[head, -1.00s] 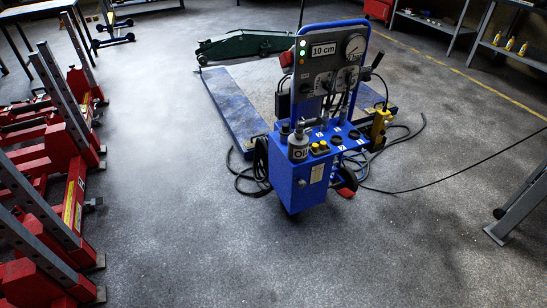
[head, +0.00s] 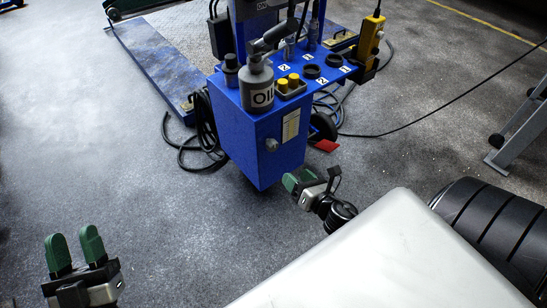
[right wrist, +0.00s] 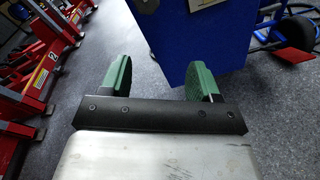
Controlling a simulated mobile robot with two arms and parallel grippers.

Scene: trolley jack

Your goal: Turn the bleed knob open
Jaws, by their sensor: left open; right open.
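The blue trolley cabinet (head: 240,140) stands ahead of me. A small grey knob (head: 271,145), which looks like the bleed knob, sits on its front face below a pale label. The knob also shows at the top edge of the right wrist view (right wrist: 148,5), partly cut off. My right gripper (head: 298,181) is open and empty, in front of and below the knob, apart from the cabinet. In the right wrist view its green fingers (right wrist: 158,78) are spread, with the knob beyond them. My left gripper (head: 76,250) is open and empty at the lower left, over bare floor.
An oil bottle (head: 257,85) and yellow-capped items stand on the cabinet's top. A yellow pendant (head: 368,38) hangs at its right. Black hoses (head: 184,150) lie at its left. Red stands (right wrist: 35,65) line the left of the right wrist view. Floor at left is clear.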

